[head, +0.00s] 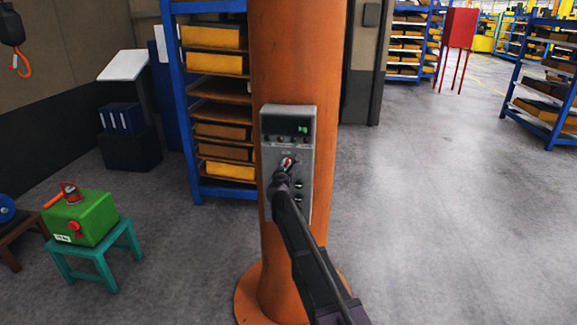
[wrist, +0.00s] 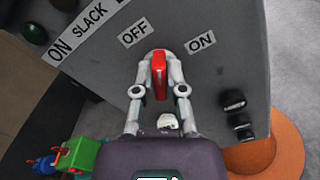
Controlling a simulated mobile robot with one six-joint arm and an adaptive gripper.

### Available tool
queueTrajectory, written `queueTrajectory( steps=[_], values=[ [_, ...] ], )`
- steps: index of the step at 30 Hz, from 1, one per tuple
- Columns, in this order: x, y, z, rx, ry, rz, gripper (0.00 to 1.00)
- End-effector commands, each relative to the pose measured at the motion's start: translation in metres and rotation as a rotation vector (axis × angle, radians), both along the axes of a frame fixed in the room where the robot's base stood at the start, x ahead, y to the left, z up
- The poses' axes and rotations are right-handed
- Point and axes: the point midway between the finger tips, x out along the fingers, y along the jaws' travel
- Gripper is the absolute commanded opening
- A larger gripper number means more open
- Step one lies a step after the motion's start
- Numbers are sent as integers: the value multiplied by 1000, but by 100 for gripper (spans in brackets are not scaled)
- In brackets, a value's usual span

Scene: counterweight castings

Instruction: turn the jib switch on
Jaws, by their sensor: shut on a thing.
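A grey control box (head: 306,160) is fixed to the orange column in the head view. Its red switch handle (head: 288,160) shows at the tip of my arm. In the wrist view the red handle (wrist: 159,82) stands between the two fingers of my gripper (wrist: 159,62), which is shut on it. An OFF label (wrist: 134,34) is at the upper left of the handle and an ON label (wrist: 201,42) at its upper right. The handle's top lies between the two labels. My gripper (head: 284,174) hides part of the box's front.
The orange column (head: 295,60) stands on a round orange base. A blue shelf rack (head: 183,90) is behind it on the left. A green box (head: 82,218) sits on a teal stool at the left.

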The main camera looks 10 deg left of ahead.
Motion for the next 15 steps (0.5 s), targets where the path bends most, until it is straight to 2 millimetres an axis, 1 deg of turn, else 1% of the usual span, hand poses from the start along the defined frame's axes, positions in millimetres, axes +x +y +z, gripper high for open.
queueTrajectory(
  steps=[15],
  values=[
    [1,-2,-1,489,-17,0,0]
  ],
)
